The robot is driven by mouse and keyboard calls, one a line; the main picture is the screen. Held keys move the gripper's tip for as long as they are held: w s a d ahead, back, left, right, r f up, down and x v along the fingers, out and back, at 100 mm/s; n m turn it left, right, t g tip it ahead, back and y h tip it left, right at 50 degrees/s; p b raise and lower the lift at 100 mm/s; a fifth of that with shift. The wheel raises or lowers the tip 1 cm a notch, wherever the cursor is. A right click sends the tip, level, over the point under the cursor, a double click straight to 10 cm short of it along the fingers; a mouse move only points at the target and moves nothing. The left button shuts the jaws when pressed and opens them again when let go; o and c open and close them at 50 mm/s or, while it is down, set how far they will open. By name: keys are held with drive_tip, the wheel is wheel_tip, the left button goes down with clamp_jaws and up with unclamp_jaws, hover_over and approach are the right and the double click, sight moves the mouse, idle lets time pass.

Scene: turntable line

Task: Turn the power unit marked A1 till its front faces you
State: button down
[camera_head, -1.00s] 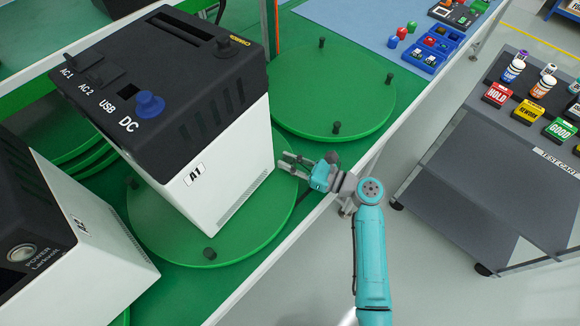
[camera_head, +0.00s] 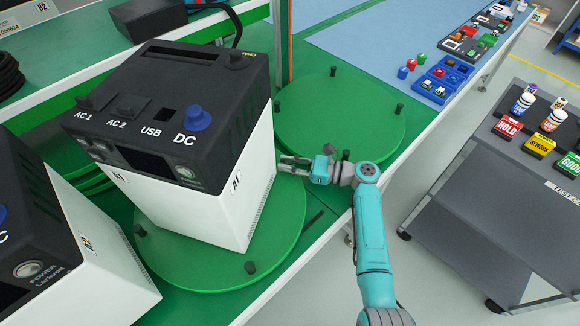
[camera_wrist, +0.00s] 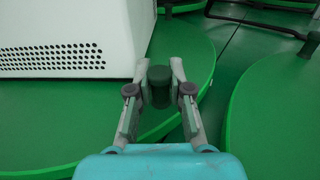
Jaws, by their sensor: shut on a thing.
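The power unit marked A1 (camera_head: 180,140) stands upright on a round green turntable (camera_head: 200,276). It has a black top with a blue knob and a white lower body. Its front, with a dark panel and a round button, faces the lower left of the head view and shows at a slant. A white side with an A1 label faces lower right. My gripper (camera_head: 284,163) is at the turntable's right edge, beside the unit. In the wrist view its fingers (camera_wrist: 160,88) are shut on a dark upright peg (camera_wrist: 160,86) of the turntable. The unit's white vented wall (camera_wrist: 75,50) is left of the fingers.
Another power unit, A2 (camera_head: 70,250), stands close at the lower left. An empty green turntable (camera_head: 345,115) with pegs lies behind my gripper. A blue tray (camera_head: 440,80) is farther along the bench. A grey cart (camera_head: 470,215) stands right, across clear floor.

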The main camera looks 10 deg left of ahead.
idle(0.4)
drive_tip(key=c, duration=1.1)
unclamp_jaws()
drive_tip(key=shift+o, duration=0.2)
drive_tip(key=d, duration=1.2)
drive_tip(key=shift+s, duration=0.35)
clamp_jaws()
drive_tip(key=shift+d, duration=0.1)
